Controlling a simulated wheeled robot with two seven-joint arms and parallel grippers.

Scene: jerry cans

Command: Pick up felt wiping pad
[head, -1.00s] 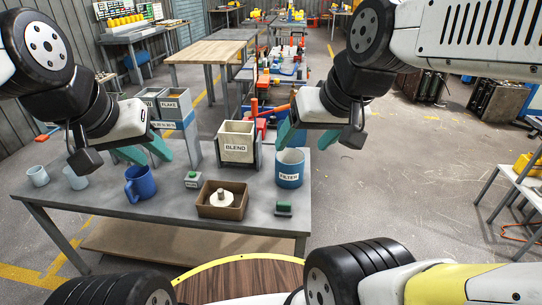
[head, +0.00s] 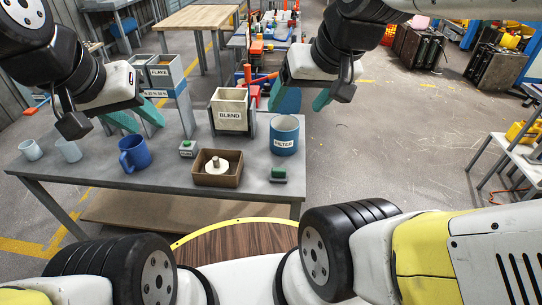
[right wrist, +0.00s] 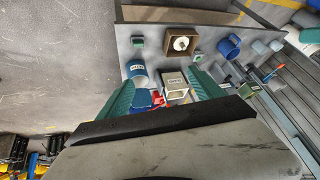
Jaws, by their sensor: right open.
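The felt wiping pad seems to be the small dark green block (head: 279,174) at the front right of the grey table, right of the brown tray. It also shows in the right wrist view (right wrist: 138,42), beyond the fingertips. My right gripper (head: 302,97) is open and empty, behind and above the blue FILTER cup, apart from the block. Its two teal fingers stand wide apart in the right wrist view (right wrist: 162,92). My left gripper (head: 137,118) is open and empty above the back left of the table, over the mugs' side.
The blue FILTER cup (head: 285,136) stands behind the block. The brown tray (head: 218,182) holds a pale round piece. The BLEND box (head: 229,115), a labelled green block (head: 187,149), a blue mug (head: 134,155) and pale cups (head: 68,151) share the table (head: 110,172).

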